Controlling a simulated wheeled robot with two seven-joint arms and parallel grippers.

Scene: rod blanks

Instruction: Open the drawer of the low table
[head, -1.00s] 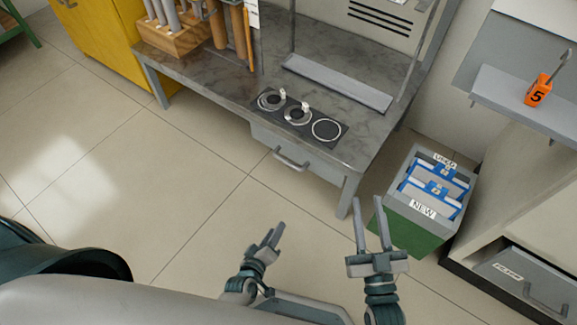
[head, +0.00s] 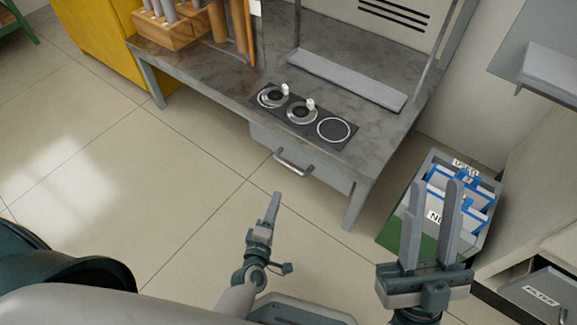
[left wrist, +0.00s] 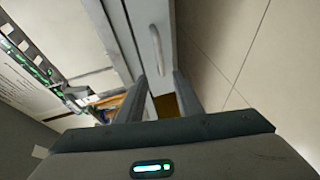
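The low table (head: 215,76) is grey with a marbled top. Its drawer (head: 328,175) sits under the front edge and looks shut, with a grey bar handle (head: 293,166). The handle also shows in the left wrist view (left wrist: 156,48), ahead of the fingers and apart from them. My left gripper (head: 276,197) is below the handle in the head view, seen nearly edge-on; in the left wrist view (left wrist: 163,95) its fingers are apart with nothing between them. My right gripper (head: 433,190) is open and empty, in front of the crate.
A round-dial panel (head: 303,116) lies on the tabletop above the drawer. A wooden rod rack (head: 172,38) stands at its left. A grey and green crate (head: 405,238) with blue-edged contents stands right of the table. Floor before the drawer is clear.

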